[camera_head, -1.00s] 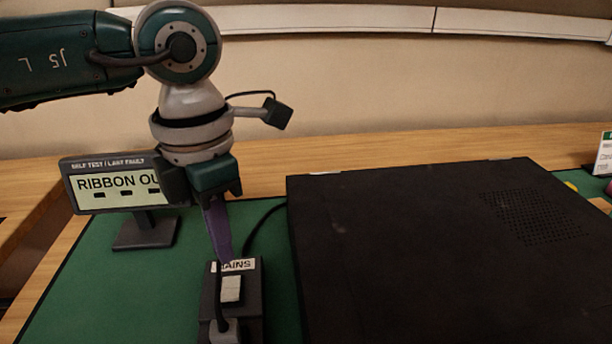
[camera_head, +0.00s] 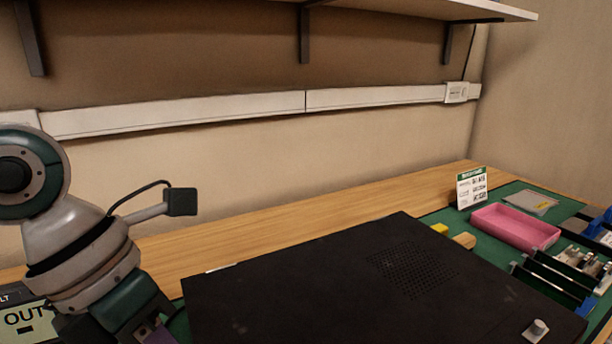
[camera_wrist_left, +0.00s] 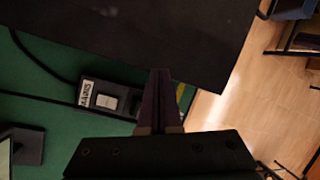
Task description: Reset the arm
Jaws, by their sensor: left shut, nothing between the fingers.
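My left arm comes in at the lower left of the head view, and its gripper (camera_head: 155,333) is mostly cut off by the bottom edge. In the left wrist view the left gripper (camera_wrist_left: 160,78) has its dark purple fingers together with nothing between them. It points past the black switch box labelled MAINS (camera_wrist_left: 104,97), which lies on the green mat (camera_wrist_left: 65,115) beside the fingers. The large black case (camera_head: 300,275) fills the lower middle of the head view. It also shows at the top of the wrist view (camera_wrist_left: 150,30). My right gripper is in neither view.
A display (camera_head: 28,318) stands at the lower left, partly hidden by my arm. Right of the case are a yellow block (camera_head: 439,228), a pink tray (camera_head: 515,227), a small sign (camera_head: 472,188) and dark racks (camera_head: 555,278). A shelf (camera_head: 400,8) hangs above. Bare wood (camera_head: 300,222) runs behind the case.

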